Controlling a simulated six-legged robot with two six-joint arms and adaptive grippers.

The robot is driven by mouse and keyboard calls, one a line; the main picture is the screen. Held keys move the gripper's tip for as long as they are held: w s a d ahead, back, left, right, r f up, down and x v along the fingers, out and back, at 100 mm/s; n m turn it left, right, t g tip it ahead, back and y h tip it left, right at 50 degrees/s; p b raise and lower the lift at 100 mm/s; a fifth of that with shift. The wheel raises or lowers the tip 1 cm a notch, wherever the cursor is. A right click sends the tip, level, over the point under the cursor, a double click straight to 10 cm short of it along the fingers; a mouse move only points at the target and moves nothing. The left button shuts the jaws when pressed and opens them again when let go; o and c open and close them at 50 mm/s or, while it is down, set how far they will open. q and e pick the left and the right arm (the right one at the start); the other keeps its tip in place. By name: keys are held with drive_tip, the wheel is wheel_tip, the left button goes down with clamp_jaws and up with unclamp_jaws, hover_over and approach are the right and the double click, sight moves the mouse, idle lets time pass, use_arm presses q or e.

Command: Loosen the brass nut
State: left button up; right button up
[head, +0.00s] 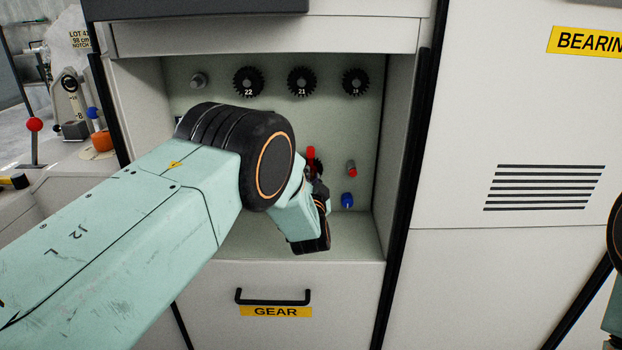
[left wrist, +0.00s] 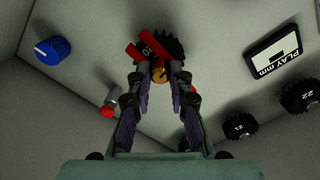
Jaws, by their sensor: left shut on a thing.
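The brass nut (left wrist: 160,73) shows between my left fingertips in the left wrist view, in front of a dark toothed gear (left wrist: 178,48). My left gripper (left wrist: 160,78) is shut on the nut, one finger on each side. A red part (left wrist: 138,50) stands beside the nut, in front of the gear. My arm hides the nut and most of the gear there. My right gripper is out of view.
Gears marked 22 (head: 248,81), 21 (head: 302,81) and 19 (head: 355,81) hang along the recess top. A blue knob (head: 347,200) and a red-tipped peg (head: 351,168) sit close to the right. A PLAY mm display (left wrist: 276,50) is on the panel. The GEAR drawer (head: 275,312) is below.

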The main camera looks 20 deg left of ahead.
use_arm(q)
clamp_jaws()
drive_tip(key=m, duration=0.9)
drive_tip(key=m+p, duration=0.1)
drive_tip(key=m, duration=0.8)
drive_tip(key=m+p, duration=0.1)
drive_tip(key=m, duration=0.8)
drive_tip(key=shift+s+f, duration=0.1)
drive_tip(key=shift+f, duration=0.2)
idle(1.5)
idle(0.6)
